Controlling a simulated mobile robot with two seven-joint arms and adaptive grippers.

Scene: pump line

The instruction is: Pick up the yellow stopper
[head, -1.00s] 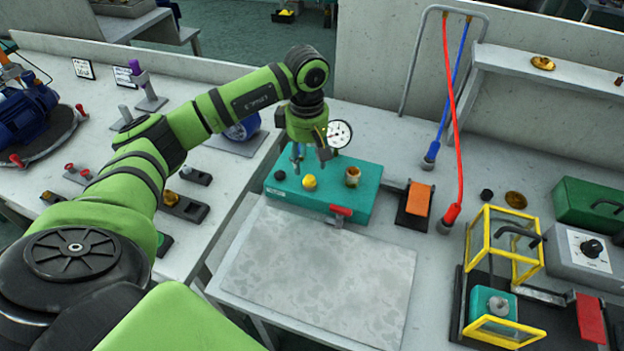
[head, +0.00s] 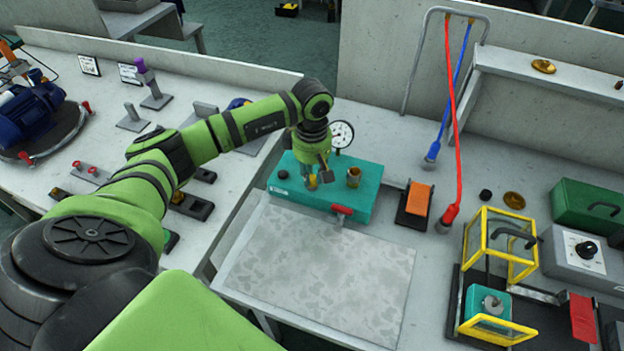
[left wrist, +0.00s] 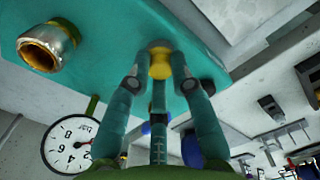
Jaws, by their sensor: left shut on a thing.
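The yellow stopper (head: 312,182) is on the teal block (head: 349,190), mostly hidden by my left gripper in the head view. In the left wrist view the stopper (left wrist: 160,63) sits between the fingertips, close against the teal block (left wrist: 110,25). My left gripper (head: 317,176) points down over the block and is shut on the stopper; its fingers (left wrist: 160,72) also show in the left wrist view. I cannot tell whether the stopper is seated or lifted slightly. My right gripper is not in view.
A brass-rimmed port (head: 353,177) stands on the block right of the gripper, with a dial gauge (head: 341,134) behind. A red lever (head: 342,210) is at the front edge. A grey mat (head: 318,268) lies bare in front. An orange-topped pad (head: 418,199) is to the right.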

